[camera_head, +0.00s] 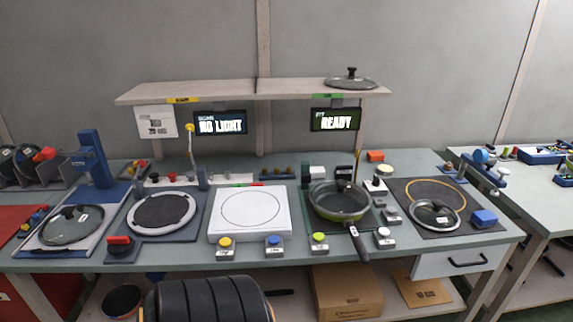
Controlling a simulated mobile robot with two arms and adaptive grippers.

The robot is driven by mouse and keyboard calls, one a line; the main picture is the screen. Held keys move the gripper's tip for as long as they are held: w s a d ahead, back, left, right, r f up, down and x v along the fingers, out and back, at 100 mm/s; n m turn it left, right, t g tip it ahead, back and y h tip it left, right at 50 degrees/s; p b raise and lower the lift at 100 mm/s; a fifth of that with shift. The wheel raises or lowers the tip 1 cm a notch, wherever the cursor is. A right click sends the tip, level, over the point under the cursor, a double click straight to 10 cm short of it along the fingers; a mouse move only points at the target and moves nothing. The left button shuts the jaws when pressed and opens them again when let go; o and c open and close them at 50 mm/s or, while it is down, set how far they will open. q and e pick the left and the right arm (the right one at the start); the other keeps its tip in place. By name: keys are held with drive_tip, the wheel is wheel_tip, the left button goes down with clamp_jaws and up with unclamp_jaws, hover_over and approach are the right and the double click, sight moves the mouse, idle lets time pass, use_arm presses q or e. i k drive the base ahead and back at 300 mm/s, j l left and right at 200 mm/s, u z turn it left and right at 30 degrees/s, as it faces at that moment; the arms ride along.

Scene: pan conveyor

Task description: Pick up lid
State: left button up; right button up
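Several lid-like things are in view. One lid (351,81) with a dark knob lies on the right end of the raised shelf. A glass lid (434,213) with a dark knob lies on the dark mat at the right of the bench. Another glass lid (72,226) lies on the left station. A dark pan (340,204) with a greenish side stands on the station right of centre, its handle pointing to the front. Neither of my grippers is in view.
A white plate station (250,211) and a round dark station (162,213) stand left of the pan. Buttons line the front. A blue block (484,218) sits far right.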

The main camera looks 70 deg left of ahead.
sight(343, 198)
drive_tip(key=u, duration=3.05)
drive_tip(key=z, duration=1.3)
drive_tip(key=i+l+u, duration=0.2)
drive_tip(key=u, duration=0.15)
drive_tip(key=i+l+u, duration=0.15)
drive_tip(key=u, duration=0.25)
drive_tip(key=i+l+u, duration=0.1)
drive_tip(key=l+u, duration=0.25)
